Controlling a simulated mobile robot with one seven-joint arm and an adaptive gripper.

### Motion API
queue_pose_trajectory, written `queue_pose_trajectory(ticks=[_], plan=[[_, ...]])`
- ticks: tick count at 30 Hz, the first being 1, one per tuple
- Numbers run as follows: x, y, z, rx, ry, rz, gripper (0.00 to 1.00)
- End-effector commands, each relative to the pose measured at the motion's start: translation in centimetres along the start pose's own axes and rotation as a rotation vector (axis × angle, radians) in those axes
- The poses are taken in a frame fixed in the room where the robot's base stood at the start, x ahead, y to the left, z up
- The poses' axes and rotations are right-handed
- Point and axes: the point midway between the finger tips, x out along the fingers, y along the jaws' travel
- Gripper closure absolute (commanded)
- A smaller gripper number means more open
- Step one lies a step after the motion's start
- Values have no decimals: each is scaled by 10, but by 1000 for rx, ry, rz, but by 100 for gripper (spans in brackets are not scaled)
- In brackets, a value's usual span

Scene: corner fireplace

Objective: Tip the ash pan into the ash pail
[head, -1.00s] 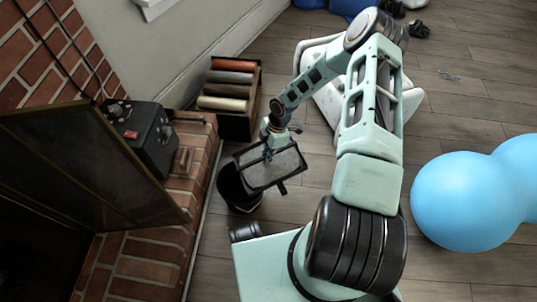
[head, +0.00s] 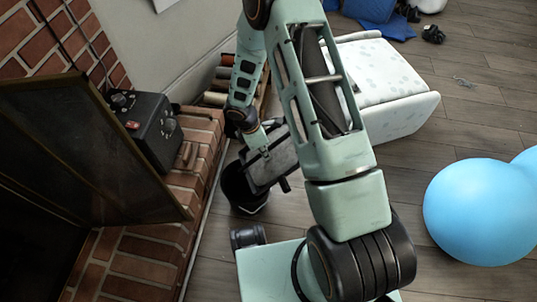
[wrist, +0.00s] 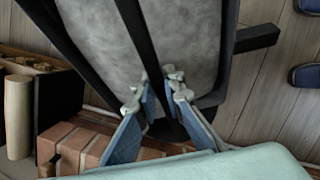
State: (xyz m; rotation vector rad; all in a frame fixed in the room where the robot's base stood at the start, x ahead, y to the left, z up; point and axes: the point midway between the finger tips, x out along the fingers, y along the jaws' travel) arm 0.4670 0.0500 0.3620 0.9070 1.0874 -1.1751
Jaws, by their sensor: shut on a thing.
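My gripper (head: 264,151) is shut on the bar across the ash pan (head: 272,170), a dark rectangular tray with a grey mottled inside. In the wrist view my blue-padded fingers (wrist: 165,90) pinch this dark bar, and the pan (wrist: 205,45) fills much of the picture. The pan is held in the air, tilted, just above and to the right of the ash pail's opening. The black ash pail (head: 240,194) stands on the floor beside the hearth, its top partly hidden by the pan. I cannot tell whether any ash has fallen.
The brick hearth (head: 192,225) runs along the left, with a black box (head: 150,128) on it and a dark framed screen (head: 75,140) in front. A rack of rolls (head: 222,85) stands behind the pail. A white patterned seat (head: 385,80) and blue ball (head: 480,212) are to the right.

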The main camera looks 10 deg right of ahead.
Motion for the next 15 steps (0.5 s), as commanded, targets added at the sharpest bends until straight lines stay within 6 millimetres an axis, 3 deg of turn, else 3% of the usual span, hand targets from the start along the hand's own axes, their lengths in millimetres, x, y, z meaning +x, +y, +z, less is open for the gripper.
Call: queue_pose_trajectory(ticks=[15], plan=[[-23, 0, -32, -6, -317, 4, 100]])
